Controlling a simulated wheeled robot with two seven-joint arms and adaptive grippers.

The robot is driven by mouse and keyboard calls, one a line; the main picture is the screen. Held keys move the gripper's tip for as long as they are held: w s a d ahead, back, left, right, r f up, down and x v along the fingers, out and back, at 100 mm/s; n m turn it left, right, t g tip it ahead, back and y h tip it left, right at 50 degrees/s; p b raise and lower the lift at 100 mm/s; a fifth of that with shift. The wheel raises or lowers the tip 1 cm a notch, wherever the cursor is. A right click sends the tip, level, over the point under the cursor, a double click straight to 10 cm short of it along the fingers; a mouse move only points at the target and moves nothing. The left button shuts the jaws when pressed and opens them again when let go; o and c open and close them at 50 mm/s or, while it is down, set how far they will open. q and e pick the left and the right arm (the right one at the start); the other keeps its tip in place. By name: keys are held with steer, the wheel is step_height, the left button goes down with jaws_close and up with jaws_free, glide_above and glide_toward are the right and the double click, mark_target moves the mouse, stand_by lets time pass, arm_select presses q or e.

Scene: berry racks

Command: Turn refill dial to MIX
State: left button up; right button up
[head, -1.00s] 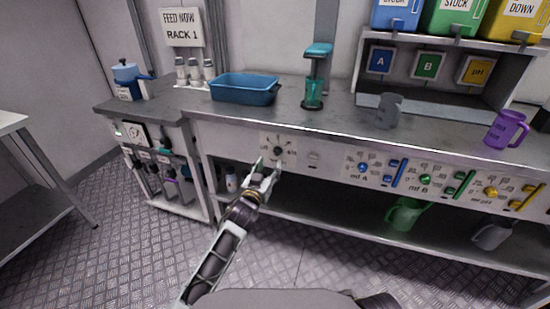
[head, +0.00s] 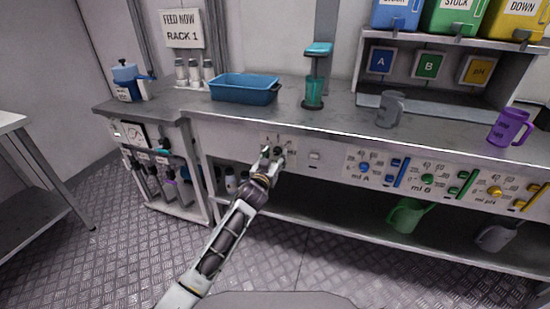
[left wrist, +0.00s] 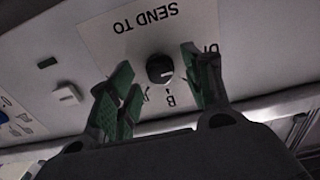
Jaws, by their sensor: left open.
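A small black dial (left wrist: 160,69) sits on a white plate (left wrist: 108,38) marked "SEND TO", upside down in the left wrist view. A "B" shows beside the dial; other marks are partly covered by my fingers. I cannot read "MIX" or "refill" there. My left gripper (left wrist: 157,68) is open, with green-padded fingers on either side of the dial; contact is not clear. In the head view my left gripper (head: 272,153) is at this plate on the bench front and hides much of it. My right gripper is not in view.
A white switch (head: 315,156) is just right of the plate. Blue (head: 363,167), green (head: 427,180) and yellow (head: 494,191) knobs sit farther right. The bench top (head: 340,118) overhangs the panel and holds a blue tray (head: 245,89) and a grey jug (head: 391,108).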

arm_select(q)
steer(key=shift+w, duration=0.25)
steer(key=shift+c, duration=0.4)
steer(key=c, duration=1)
